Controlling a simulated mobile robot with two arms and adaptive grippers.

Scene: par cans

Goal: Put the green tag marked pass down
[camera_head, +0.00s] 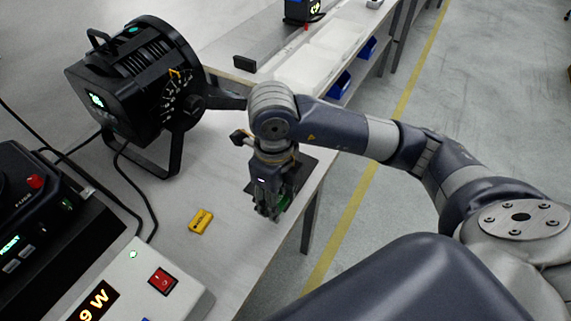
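My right gripper (268,212) points down over the table near its right edge. Whether the tag touches the surface below is unclear. My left gripper is not in view.
A black par can (130,85) stands at the back left with cables. A yellow block-like item (200,221) lies left of the gripper. A white power meter (135,285) and a black unit (35,225) are at the front left. The table (225,265) is clear around the yellow item.

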